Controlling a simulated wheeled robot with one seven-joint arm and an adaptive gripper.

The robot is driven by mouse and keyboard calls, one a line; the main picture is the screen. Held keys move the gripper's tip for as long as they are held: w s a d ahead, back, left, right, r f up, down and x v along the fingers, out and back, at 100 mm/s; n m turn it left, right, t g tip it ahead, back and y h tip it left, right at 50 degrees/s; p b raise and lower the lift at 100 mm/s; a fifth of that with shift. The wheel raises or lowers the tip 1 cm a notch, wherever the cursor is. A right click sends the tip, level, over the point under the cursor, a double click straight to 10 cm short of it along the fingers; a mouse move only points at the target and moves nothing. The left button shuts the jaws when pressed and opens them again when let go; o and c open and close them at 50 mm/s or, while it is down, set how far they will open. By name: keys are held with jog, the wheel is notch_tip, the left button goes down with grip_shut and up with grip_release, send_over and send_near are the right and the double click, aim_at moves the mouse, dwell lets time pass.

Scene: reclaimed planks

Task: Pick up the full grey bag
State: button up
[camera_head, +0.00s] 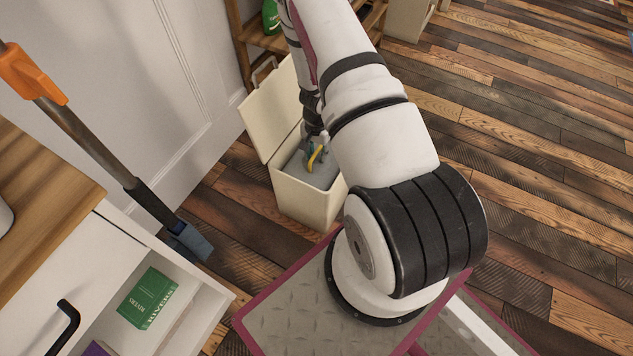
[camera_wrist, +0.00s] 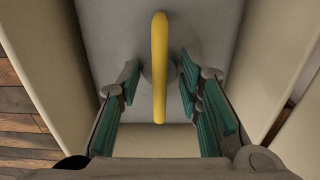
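The grey bag (camera_head: 323,176) sits inside a cream bin (camera_head: 306,204) whose lid stands open. In the wrist view the bag's grey top (camera_wrist: 112,36) fills the space between the bin walls. A yellow loop handle (camera_wrist: 159,70) rises from the middle of the bag. My gripper (camera_wrist: 159,84) is open, with its green-padded fingers on either side of the handle and a gap on both sides. In the head view my gripper (camera_head: 316,150) is at the bin's mouth, partly hidden by my arm.
The bin's open lid (camera_head: 270,112) leans up by the white door. A wooden shelf (camera_head: 258,38) stands behind the bin. The plank floor (camera_head: 540,130) at right is clear.

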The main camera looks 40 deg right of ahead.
grip_shut()
jog(key=shift+r, duration=0.15)
